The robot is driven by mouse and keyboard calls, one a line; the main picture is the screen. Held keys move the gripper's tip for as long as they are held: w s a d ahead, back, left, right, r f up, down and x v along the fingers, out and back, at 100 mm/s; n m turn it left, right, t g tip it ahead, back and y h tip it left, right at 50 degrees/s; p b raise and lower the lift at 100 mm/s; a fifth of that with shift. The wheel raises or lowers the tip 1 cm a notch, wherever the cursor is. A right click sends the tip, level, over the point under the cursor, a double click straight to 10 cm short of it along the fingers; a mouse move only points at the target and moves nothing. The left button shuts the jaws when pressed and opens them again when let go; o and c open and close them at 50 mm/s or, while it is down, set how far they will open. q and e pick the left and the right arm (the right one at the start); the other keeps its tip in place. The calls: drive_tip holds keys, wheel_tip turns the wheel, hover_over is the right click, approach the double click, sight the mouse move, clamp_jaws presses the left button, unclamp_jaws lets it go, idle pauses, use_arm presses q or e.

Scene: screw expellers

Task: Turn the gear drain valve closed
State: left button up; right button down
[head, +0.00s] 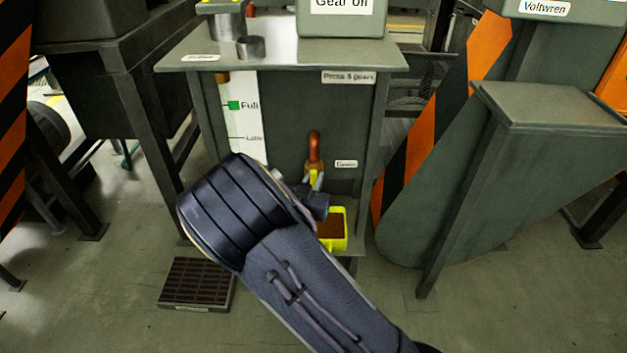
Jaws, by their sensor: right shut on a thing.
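The gear drain valve shows as a copper-coloured pipe (314,148) on the front of the green gear oil tank (285,125). A small yellow part of the valve (314,177) shows just below the pipe. My right gripper (317,190) is at this yellow part and shut on it; my own wrist and forearm hide much of the contact. How far the valve is turned cannot be told. A yellow tray (343,229) with brown contents sits below and right of the gripper. My left gripper is not in view.
A gauge strip with a green mark (234,105) is on the tank's left side. A dark floor grate (197,284) lies at lower left. Green machine housings stand on both sides, the right one (545,110) close to the tank. Open floor is in front.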

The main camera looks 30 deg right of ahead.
drive_tip(key=shift+s+d+f+m+t+y+b, duration=0.1)
drive_tip(key=shift+s+d+f+m+y+b, duration=0.25)
drive_tip(key=shift+m+y+b, duration=1.25)
drive_tip(key=shift+s+d+f+m+t+y+b, duration=0.15)
drive_tip(key=shift+d+f+m+b, duration=0.35)
drive_tip(key=shift+m+b, duration=2.5)
drive_tip(key=shift+s+d+f+m+t+y+b, duration=0.1)
drive_tip(key=shift+s+d+f+m+y+b, duration=0.35)
drive_tip(key=shift+m+y+b, duration=1.65)
drive_tip(key=shift+w+a+f+m+h+p, duration=0.15)
drive_tip(key=shift+m+h+p, duration=0.3)
drive_tip(key=shift+m+h, duration=0.55)
drive_tip(key=shift+w, duration=0.1)
drive_tip(key=c, duration=1.5)
unclamp_jaws()
drive_tip(key=shift+o, duration=0.2)
